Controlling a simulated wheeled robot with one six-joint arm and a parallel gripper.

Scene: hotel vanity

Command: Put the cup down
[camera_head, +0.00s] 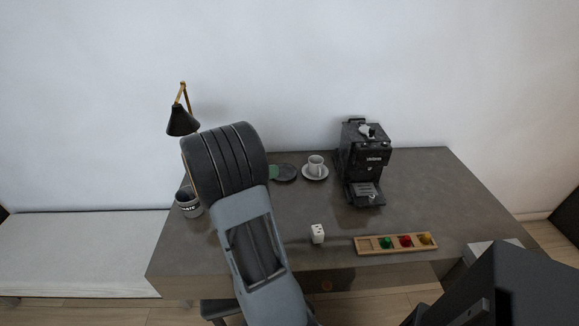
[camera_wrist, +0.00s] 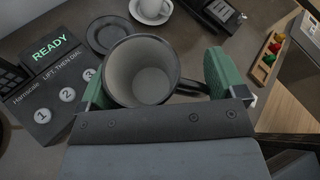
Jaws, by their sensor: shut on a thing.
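My gripper (camera_wrist: 156,78) has green fingers and is shut on a dark grey cup (camera_wrist: 145,72). The wrist view looks into its open mouth, and the inside looks empty. The handle is on the right, by the right finger. In the head view my arm hides the cup; a bit of green finger shows beside my wrist. A dark round saucer (camera_head: 286,173) lies bare on the table; in the wrist view it is just beyond the cup, to the upper left (camera_wrist: 108,34). I cannot tell whether the cup touches the table.
A white cup (camera_head: 315,163) on a saucer stands right of the dark saucer, left of a black coffee machine (camera_head: 364,160). A keypad device reading READY (camera_wrist: 55,85) is left of my gripper.

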